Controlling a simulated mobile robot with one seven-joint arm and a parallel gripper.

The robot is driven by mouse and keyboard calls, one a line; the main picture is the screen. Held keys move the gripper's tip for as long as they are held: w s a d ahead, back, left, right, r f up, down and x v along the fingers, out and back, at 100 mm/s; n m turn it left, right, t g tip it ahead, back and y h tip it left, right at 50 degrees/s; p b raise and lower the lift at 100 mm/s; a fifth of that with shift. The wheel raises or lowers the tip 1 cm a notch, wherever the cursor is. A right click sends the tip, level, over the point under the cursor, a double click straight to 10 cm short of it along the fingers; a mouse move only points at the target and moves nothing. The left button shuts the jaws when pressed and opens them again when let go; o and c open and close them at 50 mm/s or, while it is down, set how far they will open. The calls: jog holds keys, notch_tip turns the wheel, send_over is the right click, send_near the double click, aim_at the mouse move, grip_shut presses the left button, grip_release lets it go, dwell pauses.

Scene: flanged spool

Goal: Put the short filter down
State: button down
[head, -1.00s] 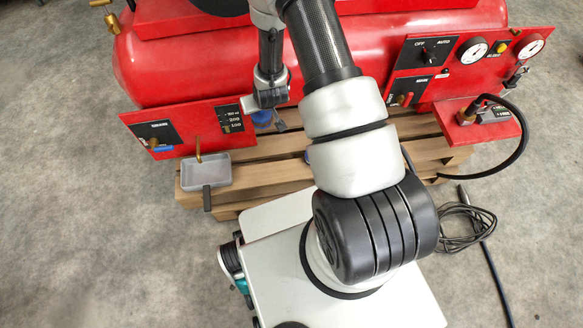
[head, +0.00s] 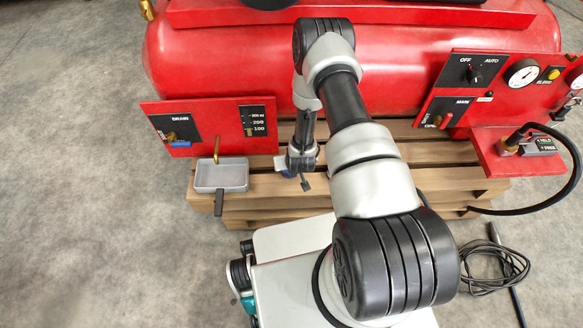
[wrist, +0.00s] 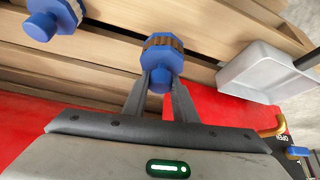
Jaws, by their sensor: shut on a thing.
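My gripper (wrist: 160,95) is shut on a short blue filter (wrist: 160,58) with a brown ribbed band, seen in the wrist view over the wooden pallet (wrist: 110,58). A second blue filter-like piece (wrist: 55,17) is at the upper left there, cut by the frame edge. In the head view my gripper (head: 303,180) hangs down at the pallet's near side, right of the grey tray (head: 221,187). A little blue of the held filter (head: 282,174) shows beside it. The second blue piece does not show there. I cannot tell whether the held filter touches the pallet.
The red compressor tank (head: 220,65) stands behind, with a drain panel (head: 205,128) at left and a gauge panel (head: 470,90) at right. A brass drain pipe (head: 216,148) stands over the tray. A black hose (head: 570,165) loops at right.

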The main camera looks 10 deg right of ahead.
jog(key=shift+f+b, duration=0.55)
jog(key=shift+f, duration=1.25)
jog(key=shift+f, duration=0.1)
jog(key=c, duration=1.4)
grip_release()
jog(key=shift+c, duration=0.2)
